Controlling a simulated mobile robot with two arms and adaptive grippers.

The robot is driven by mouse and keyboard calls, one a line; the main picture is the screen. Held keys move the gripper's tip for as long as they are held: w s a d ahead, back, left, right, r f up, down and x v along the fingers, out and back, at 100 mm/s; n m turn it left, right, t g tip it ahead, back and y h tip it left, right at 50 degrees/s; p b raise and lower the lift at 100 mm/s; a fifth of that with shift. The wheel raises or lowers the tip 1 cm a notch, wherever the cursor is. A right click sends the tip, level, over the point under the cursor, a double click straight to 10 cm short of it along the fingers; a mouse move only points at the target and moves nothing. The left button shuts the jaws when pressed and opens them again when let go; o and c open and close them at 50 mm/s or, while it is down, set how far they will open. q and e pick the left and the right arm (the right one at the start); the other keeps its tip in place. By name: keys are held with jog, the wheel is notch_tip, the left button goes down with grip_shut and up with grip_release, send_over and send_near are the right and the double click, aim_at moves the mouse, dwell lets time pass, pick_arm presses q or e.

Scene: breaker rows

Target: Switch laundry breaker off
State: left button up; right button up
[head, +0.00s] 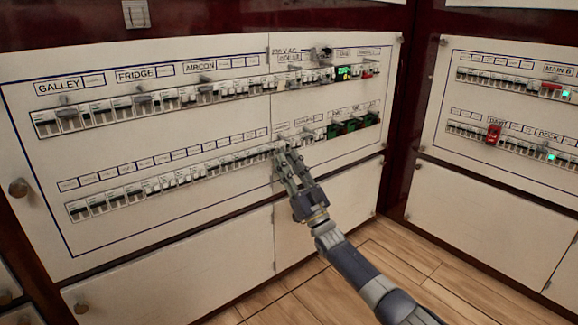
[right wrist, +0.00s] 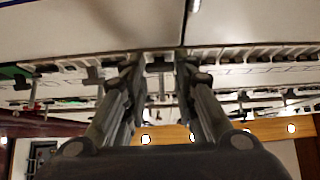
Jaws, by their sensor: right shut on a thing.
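The breaker panel (head: 170,120) has an upper and a lower row of breakers. My right gripper (head: 281,152) is at the lower row (head: 180,180), right of its middle, where the panel's seam runs down. In the right wrist view its fingers (right wrist: 158,85) stand either side of a small dark breaker switch (right wrist: 159,68) and are shut on it. I cannot read a laundry label, so I cannot tell whether this is the laundry breaker. The gripper hides the breakers behind it. My left gripper is not in view.
The upper row (head: 190,95) carries GALLEY, FRIDGE and AIRCON labels. Large green-black switches (head: 352,125) sit right of my gripper. A second panel (head: 515,110) with a red switch (head: 493,133) stands to the right. The wooden floor (head: 420,270) is clear.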

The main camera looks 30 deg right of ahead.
jog(key=o, duration=1)
jog(key=shift+o, duration=0.2)
jog(key=v, duration=1.2)
jog(key=shift+a, duration=0.2)
